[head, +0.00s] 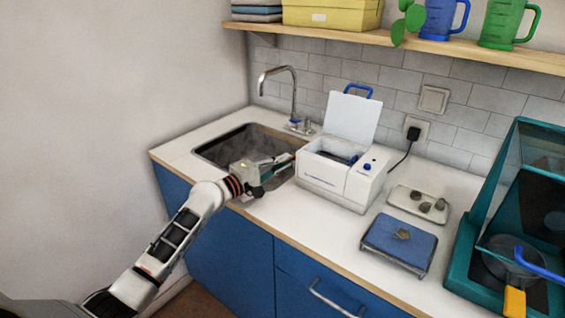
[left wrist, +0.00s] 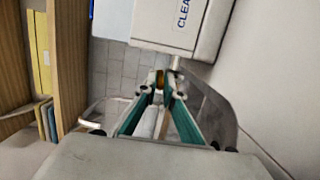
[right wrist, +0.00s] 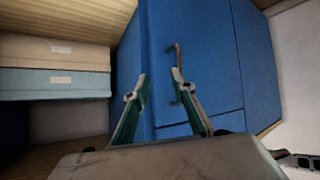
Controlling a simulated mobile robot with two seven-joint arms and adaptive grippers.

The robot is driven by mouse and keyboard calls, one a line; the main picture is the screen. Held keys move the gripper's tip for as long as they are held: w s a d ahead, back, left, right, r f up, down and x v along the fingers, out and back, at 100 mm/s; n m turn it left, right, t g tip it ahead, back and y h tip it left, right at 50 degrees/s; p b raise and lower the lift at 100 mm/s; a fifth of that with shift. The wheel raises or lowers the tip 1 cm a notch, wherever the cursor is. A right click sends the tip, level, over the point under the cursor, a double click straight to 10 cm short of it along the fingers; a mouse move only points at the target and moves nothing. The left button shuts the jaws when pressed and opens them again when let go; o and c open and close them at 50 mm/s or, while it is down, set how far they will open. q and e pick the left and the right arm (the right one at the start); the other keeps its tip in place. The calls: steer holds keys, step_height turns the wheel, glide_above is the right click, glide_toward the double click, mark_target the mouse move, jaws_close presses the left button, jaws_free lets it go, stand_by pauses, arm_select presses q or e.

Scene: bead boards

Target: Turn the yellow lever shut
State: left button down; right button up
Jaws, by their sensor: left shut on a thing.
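The white cleaner box (head: 330,185) stands on the counter at the right of the sink, its lid up. It also shows at the top of the left wrist view (left wrist: 180,22), with a short metal pipe (left wrist: 175,62) at its side. My left gripper (head: 288,160) reaches over the sink to the box's left side. In the left wrist view its fingertips (left wrist: 161,92) are close together on the small yellow lever (left wrist: 159,77), mostly hidden between them. The lever is hidden in the head view. My right gripper (right wrist: 160,80) is open and empty, facing blue cabinet fronts.
The sink (head: 215,152) and faucet (head: 292,95) are close to the left arm. A shelf (head: 440,48) runs above.

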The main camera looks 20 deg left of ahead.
arm_select(q)
steer(key=shift+s+d+r+n+t+y+p, duration=0.1)
steer(key=shift+d+r+n+t+y+p, duration=0.2)
steer(key=shift+n+y+p, duration=0.75)
steer(key=shift+s+d+n+t+y+p, duration=0.1)
steer(key=shift+t+y+p, duration=0.3)
steer(key=shift+p, duration=1.35)
steer(key=shift+f+y+p, duration=0.15)
steer(key=shift+y+p, duration=0.1)
steer(key=shift+p, duration=0.05)
steer(key=shift+f, duration=0.1)
steer(key=c, duration=2.2)
jaws_free()
steer(key=shift+o, duration=0.2)
steer(key=v, duration=1.2)
steer(key=shift+f, duration=0.1)
steer(key=shift+s, duration=0.1)
